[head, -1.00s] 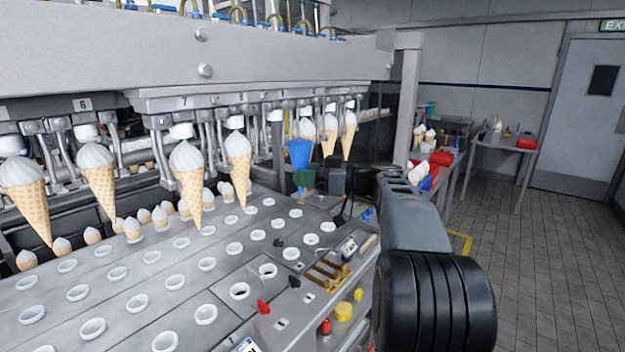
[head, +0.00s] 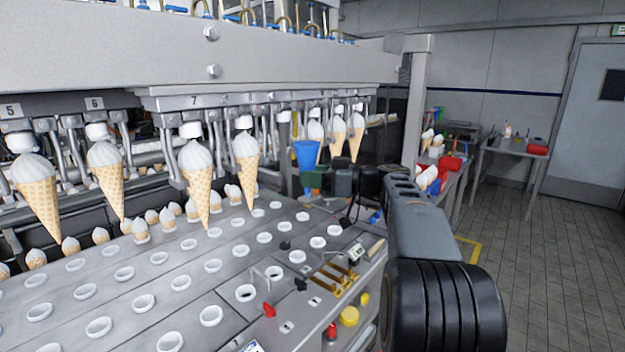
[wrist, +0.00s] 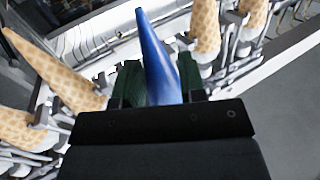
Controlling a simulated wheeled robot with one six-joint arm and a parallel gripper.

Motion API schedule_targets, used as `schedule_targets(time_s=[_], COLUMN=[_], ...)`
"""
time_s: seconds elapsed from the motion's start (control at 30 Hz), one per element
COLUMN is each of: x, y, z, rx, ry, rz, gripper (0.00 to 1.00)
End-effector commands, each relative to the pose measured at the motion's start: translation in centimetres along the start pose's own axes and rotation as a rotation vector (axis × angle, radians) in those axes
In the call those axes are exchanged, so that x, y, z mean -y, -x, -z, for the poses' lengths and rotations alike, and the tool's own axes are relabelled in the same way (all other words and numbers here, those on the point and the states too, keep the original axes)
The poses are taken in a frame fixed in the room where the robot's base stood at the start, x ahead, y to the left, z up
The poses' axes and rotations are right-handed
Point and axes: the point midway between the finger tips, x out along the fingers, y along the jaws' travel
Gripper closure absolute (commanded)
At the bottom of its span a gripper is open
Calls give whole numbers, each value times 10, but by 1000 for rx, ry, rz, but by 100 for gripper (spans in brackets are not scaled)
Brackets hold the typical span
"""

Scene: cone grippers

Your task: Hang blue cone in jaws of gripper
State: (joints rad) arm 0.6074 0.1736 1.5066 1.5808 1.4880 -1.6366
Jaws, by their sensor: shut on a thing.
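The blue cone (head: 306,154) is upright, wide end up, in the head view. It also shows large in the wrist view (wrist: 158,58), between two green finger pads. My gripper (head: 312,180) is shut on the blue cone near its lower part. The cone is in front of the hanging row of machine jaws, near the small jaws (head: 283,140) to its left. The head view does not show clearly whether it touches them. Several ice cream cones (head: 245,158) hang in the other machine jaws along the rail.
A grey plate with white-rimmed holes (head: 210,265) lies below the jaws, with small cones standing on its far side. A red knob (head: 268,310) and yellow handles (head: 340,282) are at its right end. A side table (head: 510,150) stands at the right, with open floor before it.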

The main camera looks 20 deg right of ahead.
Motion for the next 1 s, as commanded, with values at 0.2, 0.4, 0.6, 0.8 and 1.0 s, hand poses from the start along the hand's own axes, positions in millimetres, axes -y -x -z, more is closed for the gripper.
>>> schedule_targets(time_s=[0.2, 0.4, 0.6, 0.8, 1.0], x=[0, 0, -4, -6, -10], y=[0, -1, -8, -14, -21], z=[0, 0, 0, 0, 0], rx=[0, 0, 0, 0, 0], ry=[0, 0, 0, 0, 0], rz=[0, 0, 0, 1, 0], gripper=[80, 80, 80, 80, 80])
